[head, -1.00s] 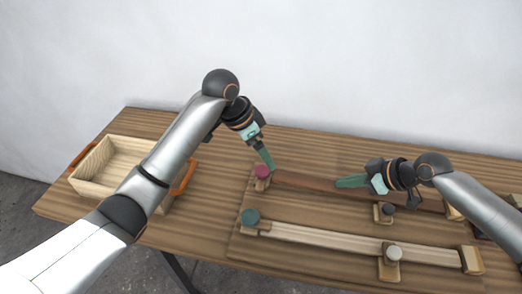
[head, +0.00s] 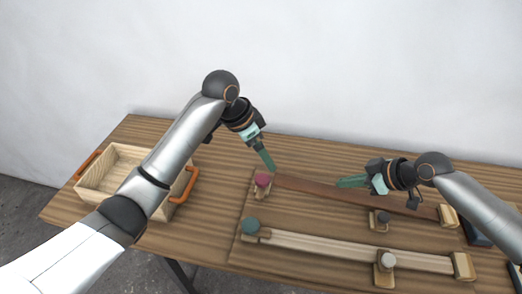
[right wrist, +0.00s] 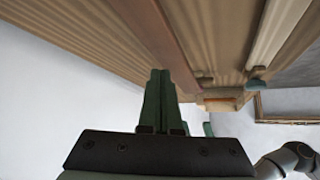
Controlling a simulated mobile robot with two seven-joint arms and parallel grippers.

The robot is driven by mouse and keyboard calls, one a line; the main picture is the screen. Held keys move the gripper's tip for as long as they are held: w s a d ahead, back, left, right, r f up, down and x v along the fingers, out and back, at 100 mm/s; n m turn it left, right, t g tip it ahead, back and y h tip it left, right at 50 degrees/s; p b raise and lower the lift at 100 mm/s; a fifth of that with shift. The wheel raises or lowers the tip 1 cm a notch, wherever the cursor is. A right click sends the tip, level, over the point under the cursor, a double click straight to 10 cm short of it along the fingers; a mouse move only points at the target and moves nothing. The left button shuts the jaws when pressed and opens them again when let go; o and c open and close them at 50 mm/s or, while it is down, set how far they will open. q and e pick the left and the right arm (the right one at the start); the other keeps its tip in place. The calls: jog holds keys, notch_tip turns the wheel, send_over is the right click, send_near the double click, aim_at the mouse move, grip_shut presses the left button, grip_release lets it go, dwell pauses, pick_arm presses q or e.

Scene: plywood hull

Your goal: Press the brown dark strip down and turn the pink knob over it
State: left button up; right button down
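The brown dark strip (head: 318,187) lies along the back of the wooden board, from the pink knob to a pale end block. It also shows in the right wrist view (right wrist: 170,40). The pink knob (head: 263,179) stands on a small wooden block at the strip's left end. My left gripper (head: 270,166) points down just behind the pink knob, apparently shut; contact is unclear. My right gripper (head: 342,182) points left over the strip's middle and hides part of it. In the right wrist view its fingers (right wrist: 158,90) are together, with nothing between them.
A pale strip (head: 350,250) runs along the front, with a teal knob (head: 251,226) at its left end and a grey knob (head: 387,260) in front. A dark knob (head: 383,217) sits between the strips. A wooden tray (head: 100,165) with orange handles stands left.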

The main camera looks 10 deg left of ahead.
jog(key=shift+r+p, duration=0.5)
jog(key=shift+r, duration=0.15)
jog(key=shift+r+p, duration=0.35)
jog(key=shift+r, duration=0.7)
notch_tip(320, 180, up, 5)
jog(key=shift+s+f, duration=0.1)
jog(key=shift+s, duration=0.05)
